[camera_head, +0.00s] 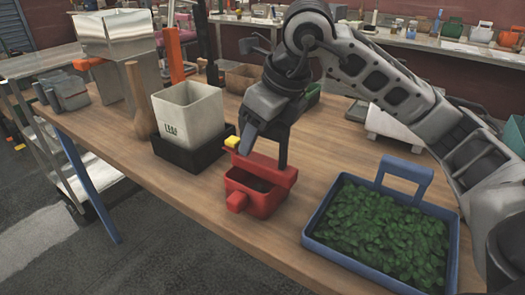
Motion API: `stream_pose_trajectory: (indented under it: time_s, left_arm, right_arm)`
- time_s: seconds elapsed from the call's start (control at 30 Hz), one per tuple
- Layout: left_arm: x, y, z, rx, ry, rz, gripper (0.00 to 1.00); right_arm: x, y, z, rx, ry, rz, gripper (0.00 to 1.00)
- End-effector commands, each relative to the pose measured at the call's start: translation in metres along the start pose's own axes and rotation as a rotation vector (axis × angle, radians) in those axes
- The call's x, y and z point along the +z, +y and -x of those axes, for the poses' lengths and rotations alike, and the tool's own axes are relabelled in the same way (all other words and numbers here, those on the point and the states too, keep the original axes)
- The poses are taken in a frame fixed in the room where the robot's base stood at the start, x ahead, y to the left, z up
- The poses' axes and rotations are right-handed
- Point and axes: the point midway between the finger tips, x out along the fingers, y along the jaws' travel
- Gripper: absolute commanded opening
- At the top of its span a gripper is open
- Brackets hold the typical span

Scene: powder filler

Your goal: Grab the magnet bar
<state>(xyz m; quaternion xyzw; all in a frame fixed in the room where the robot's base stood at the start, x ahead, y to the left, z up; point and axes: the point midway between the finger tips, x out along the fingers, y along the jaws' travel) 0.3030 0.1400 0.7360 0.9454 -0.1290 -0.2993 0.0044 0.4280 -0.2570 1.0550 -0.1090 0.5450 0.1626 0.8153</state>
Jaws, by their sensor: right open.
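No part is clearly recognisable as the magnet bar. A small yellow piece (232,142) shows beside the tip of one finger of my right gripper (265,152). A red box-like holder (262,187) with a dark inside and a round knob at its front stands on the table just below. My right gripper points down over the back of the red holder, its fingers apart. I cannot tell whether it touches the holder or the yellow piece. The gripper hides part of the holder's back. My left gripper is out of the picture.
A white bin marked LEAF (190,112) sits on a black base (192,153) to the left. A blue tray of green leaves (312,243) with a raised handle lies at the right. A wooden pestle-shaped piece (138,105) and a metal hopper (113,35) stand farther left. The front table edge is clear.

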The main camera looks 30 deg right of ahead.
Motion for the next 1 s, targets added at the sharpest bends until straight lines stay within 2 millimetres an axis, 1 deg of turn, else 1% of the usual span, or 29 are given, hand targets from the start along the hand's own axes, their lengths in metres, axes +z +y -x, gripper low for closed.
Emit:
stream_pose_trajectory:
  time_s: [0.23, 0.27, 0.3, 0.37, 0.4, 0.43, 0.77, 0.87, 0.97, 1.0]
  left_arm:
    - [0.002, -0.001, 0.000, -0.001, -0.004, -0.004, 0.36]
    - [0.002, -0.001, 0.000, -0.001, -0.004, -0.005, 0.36]
    - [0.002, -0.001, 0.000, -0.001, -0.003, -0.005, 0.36]
    - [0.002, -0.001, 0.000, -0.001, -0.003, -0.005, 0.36]
    - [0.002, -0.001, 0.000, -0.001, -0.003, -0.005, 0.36]
    - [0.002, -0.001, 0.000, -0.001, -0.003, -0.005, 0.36]
    - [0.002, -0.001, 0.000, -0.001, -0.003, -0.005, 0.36]
    - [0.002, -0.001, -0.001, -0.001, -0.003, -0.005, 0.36]
    - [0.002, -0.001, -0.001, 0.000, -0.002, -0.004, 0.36]
    - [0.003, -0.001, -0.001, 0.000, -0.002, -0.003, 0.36]
  right_arm:
    - [0.000, 0.000, -0.003, 0.001, -0.001, 0.000, 0.51]
    - [0.000, 0.000, -0.003, 0.001, -0.001, 0.000, 0.45]
    - [0.000, 0.000, -0.002, 0.001, -0.001, 0.000, 0.34]
    - [0.000, 0.000, -0.002, 0.001, -0.001, 0.000, 0.18]
    - [0.000, 0.000, -0.002, 0.001, -0.001, 0.000, 0.06]
    - [0.000, 0.000, -0.002, 0.001, -0.001, 0.000, 0.00]
    - [0.001, 0.000, 0.000, 0.000, -0.003, 0.000, 0.00]
    - [0.004, 0.000, 0.005, 0.000, -0.004, 0.000, 0.00]
    - [0.009, 0.000, 0.017, 0.001, -0.007, 0.000, 0.00]
    - [0.012, 0.000, 0.024, 0.000, -0.010, 0.001, 0.00]
